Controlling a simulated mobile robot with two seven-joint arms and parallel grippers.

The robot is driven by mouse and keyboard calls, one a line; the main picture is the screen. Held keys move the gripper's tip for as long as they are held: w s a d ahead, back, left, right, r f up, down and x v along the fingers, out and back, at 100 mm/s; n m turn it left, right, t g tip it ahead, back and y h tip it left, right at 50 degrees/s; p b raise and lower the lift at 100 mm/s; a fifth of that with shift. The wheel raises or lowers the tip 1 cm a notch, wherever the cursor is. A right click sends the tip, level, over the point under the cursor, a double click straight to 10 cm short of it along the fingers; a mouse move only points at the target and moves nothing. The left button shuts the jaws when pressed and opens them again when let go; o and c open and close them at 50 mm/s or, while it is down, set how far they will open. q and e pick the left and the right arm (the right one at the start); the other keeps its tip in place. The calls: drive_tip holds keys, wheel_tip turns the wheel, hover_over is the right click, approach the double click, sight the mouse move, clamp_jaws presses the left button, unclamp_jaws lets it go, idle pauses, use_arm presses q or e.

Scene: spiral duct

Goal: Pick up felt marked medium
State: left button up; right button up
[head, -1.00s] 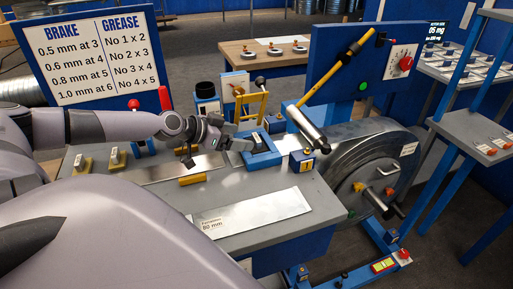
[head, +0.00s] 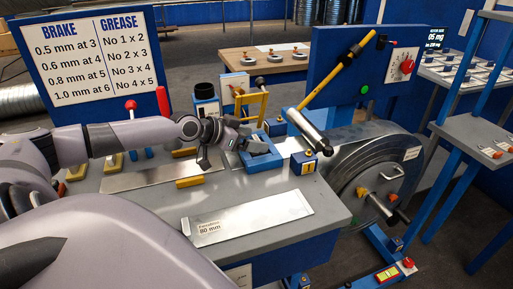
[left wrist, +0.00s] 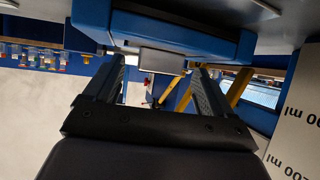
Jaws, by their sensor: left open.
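No felt with a readable "medium" mark shows. My left gripper (head: 248,143) is at a blue frame-like holder (head: 264,162) on the grey bench. In the left wrist view, its two dark fingers (left wrist: 160,82) are apart, with a blue body (left wrist: 190,32) just ahead of them. A small light-grey piece (left wrist: 161,61) on the underside of that body shows between the fingertips. I cannot tell whether it is the felt or whether the fingers touch it. My right gripper is not in view.
A metal sheet (head: 262,212) lies at the bench front. A yellow frame (head: 254,106) stands behind the holder, and a yellow-handled tool (head: 334,70) leans to its right. A blue block (head: 304,163) and a large round drum (head: 372,175) are further right.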

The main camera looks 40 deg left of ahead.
use_arm(q)
drive_tip(key=shift+w+d+f, duration=0.1)
drive_tip(key=shift+w+d, duration=0.05)
drive_tip(key=shift+w, duration=0.1)
drive_tip(key=c, duration=1.1)
